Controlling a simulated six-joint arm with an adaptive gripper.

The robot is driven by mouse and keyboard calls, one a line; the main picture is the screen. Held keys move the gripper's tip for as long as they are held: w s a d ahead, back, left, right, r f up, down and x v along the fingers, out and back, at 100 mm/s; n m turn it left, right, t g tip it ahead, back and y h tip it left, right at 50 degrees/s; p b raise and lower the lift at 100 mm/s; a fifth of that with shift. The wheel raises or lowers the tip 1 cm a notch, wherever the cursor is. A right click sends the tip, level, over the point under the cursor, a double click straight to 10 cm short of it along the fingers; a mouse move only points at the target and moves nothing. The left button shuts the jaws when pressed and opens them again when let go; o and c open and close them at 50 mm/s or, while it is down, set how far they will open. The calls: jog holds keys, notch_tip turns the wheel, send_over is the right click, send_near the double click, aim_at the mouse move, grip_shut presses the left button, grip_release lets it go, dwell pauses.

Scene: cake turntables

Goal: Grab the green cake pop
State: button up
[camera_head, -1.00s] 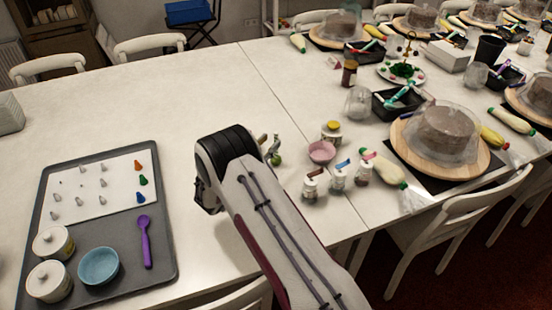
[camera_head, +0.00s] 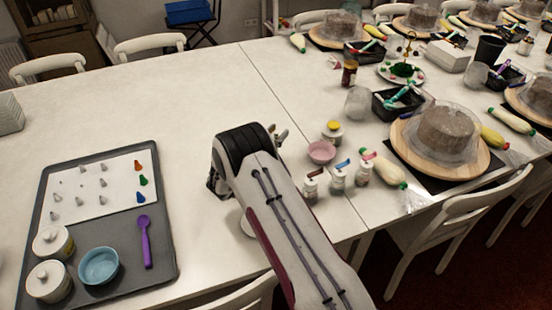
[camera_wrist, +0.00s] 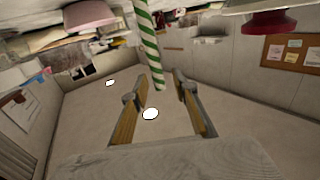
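A green and white striped stick (camera_wrist: 148,40) shows in the camera_wrist view, entering from the top edge. Its free end lies between my two fingertips in the picture; I see no contact with either finger. The head of the cake pop is outside that view. My gripper (camera_wrist: 158,84) is open, with a clear gap between its fingers. In the camera_head view my gripper (camera_head: 280,135) is over the middle of the table, left of the pink bowl (camera_head: 321,152). There the green cake pop is not visible; my arm may hide it.
Three small bottles (camera_head: 338,178) stand right of my arm, with a yellow-lidded jar (camera_head: 332,130) behind the bowl. A grey tray (camera_head: 165,235) lies at left. A cake turntable (camera_head: 470,165) is at right. The table between tray and arm is clear.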

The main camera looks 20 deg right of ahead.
grip_shut()
jog(key=shift+r, duration=0.1)
jog(key=shift+r, duration=4.9)
